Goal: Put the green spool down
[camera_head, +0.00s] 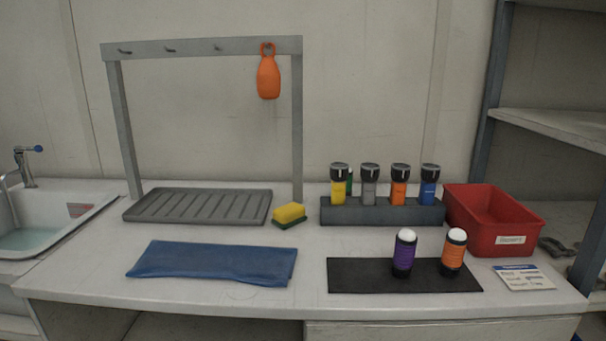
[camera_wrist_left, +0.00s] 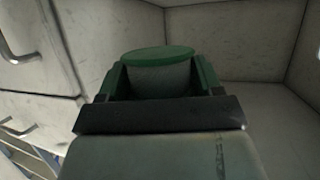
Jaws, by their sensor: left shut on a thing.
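The green spool (camera_wrist_left: 160,55) shows in the left wrist view as a pale body with a green round top. My left gripper (camera_wrist_left: 160,80) is shut on it, with a jaw on each side. The lower part of the spool is hidden by the gripper. Neither gripper shows in the head view, and the held spool cannot be made out there. My right gripper is in neither view.
On the counter are a grey drain tray (camera_head: 197,206), sponge (camera_head: 289,212), blue cloth (camera_head: 212,262), torch rack (camera_head: 382,213), red bin (camera_head: 503,231), and black mat (camera_head: 360,278) with purple (camera_head: 404,254) and orange (camera_head: 453,252) bottles. Bare counter lies between cloth and mat.

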